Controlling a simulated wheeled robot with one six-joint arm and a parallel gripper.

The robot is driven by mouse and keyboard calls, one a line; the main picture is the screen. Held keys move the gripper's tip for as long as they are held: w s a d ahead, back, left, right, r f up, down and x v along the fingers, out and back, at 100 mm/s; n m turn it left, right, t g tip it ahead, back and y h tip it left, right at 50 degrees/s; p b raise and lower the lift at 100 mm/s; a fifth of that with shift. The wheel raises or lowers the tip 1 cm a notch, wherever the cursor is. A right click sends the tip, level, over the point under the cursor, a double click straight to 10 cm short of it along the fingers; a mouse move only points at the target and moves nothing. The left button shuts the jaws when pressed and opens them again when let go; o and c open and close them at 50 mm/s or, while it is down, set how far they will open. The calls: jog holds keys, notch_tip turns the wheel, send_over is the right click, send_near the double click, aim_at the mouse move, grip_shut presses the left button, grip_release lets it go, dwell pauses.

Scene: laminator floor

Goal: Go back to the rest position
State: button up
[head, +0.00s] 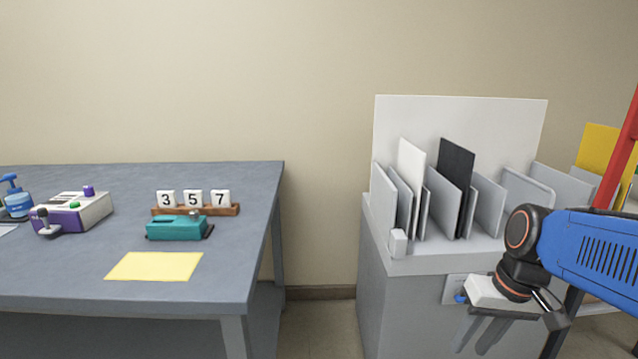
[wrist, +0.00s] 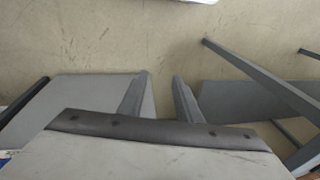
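My gripper (head: 474,338) hangs at the lower right of the head view, in front of the grey cabinet (head: 412,310), with its fingers pointing down. In the wrist view its two dark fingers (wrist: 161,98) stand apart with bare floor showing between them. It is open and holds nothing. My blue arm reaches in from the right edge of the head view.
The cabinet carries a rack with upright grey panels, a white sheet (head: 411,160) and a black sheet (head: 457,165). A grey table (head: 70,280) at left holds number tiles (head: 193,198), a teal device (head: 176,229), a yellow sheet (head: 154,266) and a purple-white machine (head: 85,212). Floor (head: 318,325) between is clear.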

jog(key=s+t+h, duration=0.1)
jog(key=s+t, duration=0.2)
jog(key=s, duration=0.3)
jog(key=shift+s+h, duration=0.15)
jog(key=shift+h, duration=0.25)
